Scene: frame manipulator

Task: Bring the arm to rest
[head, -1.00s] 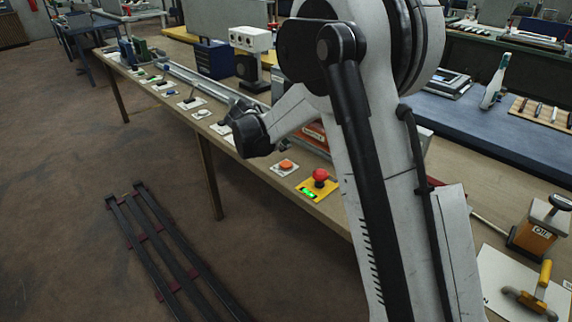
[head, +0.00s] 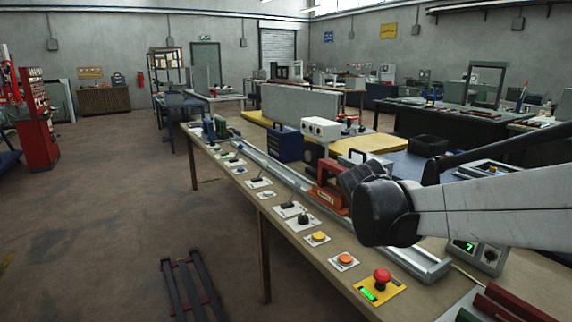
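My arm (head: 490,212) reaches into the head view from the right edge as a white link, roughly level, over the workbench. At its left end is a dark, rounded end part, my gripper (head: 376,204). It appears to be above the bench, close to the metal rail and a red device. Its fingers cannot be made out, so I cannot tell whether it is open or shut. I see nothing clearly held in it.
A long bench carries a metal rail (head: 424,263), a red emergency button (head: 382,276), an orange button (head: 345,259), a yellow button (head: 318,237), several switches and a blue toolbox (head: 287,143). A red device (head: 328,190) stands beside the arm's end. Open floor (head: 110,235) lies left.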

